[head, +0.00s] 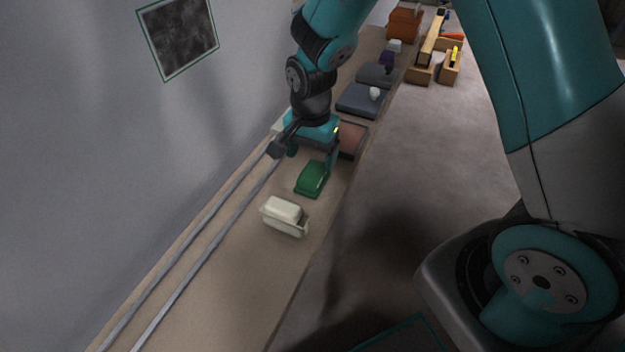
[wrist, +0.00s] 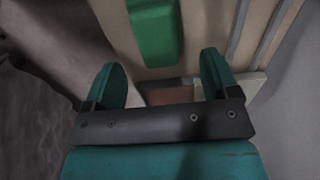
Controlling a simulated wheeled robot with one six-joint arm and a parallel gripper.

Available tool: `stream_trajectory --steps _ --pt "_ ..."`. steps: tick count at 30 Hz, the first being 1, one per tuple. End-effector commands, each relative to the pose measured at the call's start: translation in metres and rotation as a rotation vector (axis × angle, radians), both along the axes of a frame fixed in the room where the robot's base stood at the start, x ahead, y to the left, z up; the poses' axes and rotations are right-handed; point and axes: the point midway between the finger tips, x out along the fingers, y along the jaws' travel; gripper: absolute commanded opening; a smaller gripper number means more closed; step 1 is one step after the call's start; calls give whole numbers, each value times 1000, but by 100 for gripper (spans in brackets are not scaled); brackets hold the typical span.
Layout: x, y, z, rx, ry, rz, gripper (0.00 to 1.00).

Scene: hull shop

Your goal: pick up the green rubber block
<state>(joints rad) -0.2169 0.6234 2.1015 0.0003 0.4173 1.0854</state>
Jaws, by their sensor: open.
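The green rubber block (head: 312,178) lies on the long tan bench (head: 215,290), just behind a cream block-like object in the head view. In the wrist view the green block (wrist: 154,30) shows at the top, beyond the fingertips and roughly centred between them. My gripper (head: 308,158) is over the bench beside the block's far end. In the wrist view my gripper (wrist: 163,72) has its two teal fingers wide apart with nothing between them. The block appears clear of both fingers. The head view does not show the exact height of the fingers above the bench.
The cream object (head: 285,216) sits close to the block on the near side. A reddish-brown block (head: 352,140) lies behind my gripper, with grey pads (head: 361,100) farther back. Two metal rails (head: 200,238) run along the wall side. The near bench is clear.

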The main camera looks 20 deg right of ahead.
Motion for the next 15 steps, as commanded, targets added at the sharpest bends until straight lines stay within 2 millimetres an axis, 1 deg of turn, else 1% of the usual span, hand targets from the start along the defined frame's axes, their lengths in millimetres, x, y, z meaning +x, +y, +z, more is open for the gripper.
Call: stream_trajectory --steps 5,12,15 --pt "-1 -1 -11 0 0 0 81" --pt "-3 -2 -47 -1 2 0 81" --pt "-3 -2 -55 0 1 0 81"
